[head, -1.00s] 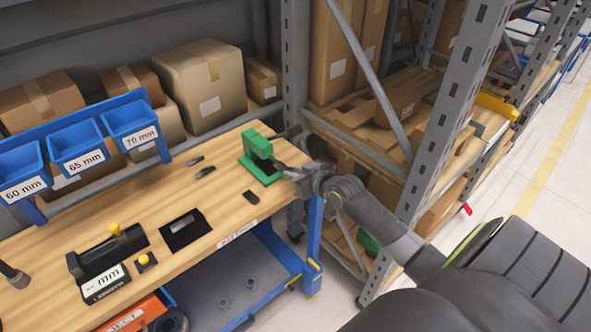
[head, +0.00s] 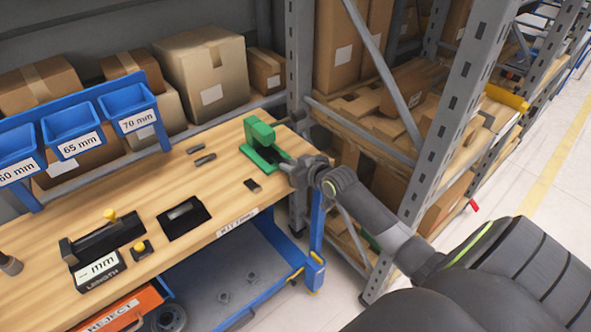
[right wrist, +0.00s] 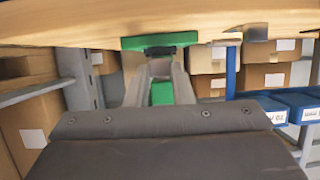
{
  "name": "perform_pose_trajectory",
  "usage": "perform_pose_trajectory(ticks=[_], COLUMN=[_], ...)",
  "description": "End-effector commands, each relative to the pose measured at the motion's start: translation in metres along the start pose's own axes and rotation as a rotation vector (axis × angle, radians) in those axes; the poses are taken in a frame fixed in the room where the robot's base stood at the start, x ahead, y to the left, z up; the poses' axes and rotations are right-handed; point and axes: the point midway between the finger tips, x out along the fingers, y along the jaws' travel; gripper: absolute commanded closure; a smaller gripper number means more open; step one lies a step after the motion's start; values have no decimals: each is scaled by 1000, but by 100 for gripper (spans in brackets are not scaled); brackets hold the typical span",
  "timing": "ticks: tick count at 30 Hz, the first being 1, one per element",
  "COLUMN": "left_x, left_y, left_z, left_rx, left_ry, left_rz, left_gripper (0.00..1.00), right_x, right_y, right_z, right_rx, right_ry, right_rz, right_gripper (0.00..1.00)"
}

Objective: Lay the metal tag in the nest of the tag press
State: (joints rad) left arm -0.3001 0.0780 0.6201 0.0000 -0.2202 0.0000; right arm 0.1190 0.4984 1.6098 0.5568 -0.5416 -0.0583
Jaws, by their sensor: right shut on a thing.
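The green tag press (head: 261,136) stands at the right end of the wooden bench, and its base also shows in the right wrist view (right wrist: 135,43). My right gripper (head: 288,167) is at the press's right front side, its fingertips close to the base. In the right wrist view its two fingers are shut on a small, pale grey piece, the metal tag (right wrist: 161,69), just by the dark part of the press. In the head view the fingers hide the tag, and I cannot tell whether it touches the nest.
A small dark piece (head: 252,185) lies on the bench just in front of the press. Two dark pieces (head: 205,160) lie to its left. A black plate (head: 183,218) and a black gauge (head: 102,240) sit further left. Blue bins (head: 72,125) line the back; a rack post (head: 299,70) stands behind.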

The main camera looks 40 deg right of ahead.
Motion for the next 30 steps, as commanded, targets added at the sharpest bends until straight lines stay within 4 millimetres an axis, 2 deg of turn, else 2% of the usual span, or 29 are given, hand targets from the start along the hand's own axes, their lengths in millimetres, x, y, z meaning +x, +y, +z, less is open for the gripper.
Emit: perform_pose_trajectory(ticks=[18, 30], left_x=[25, 29], left_y=[0, 1], left_z=[3, 3], left_rx=[1, 1], left_ry=[0, 0], left_rz=[-2, -2], left_gripper=[80, 80], right_x=[46, 56], right_y=[0, 0], right_z=[-15, -20], right_rx=[1, 0], right_ry=[1, -1], right_rz=[0, 0], right_gripper=[100, 100])
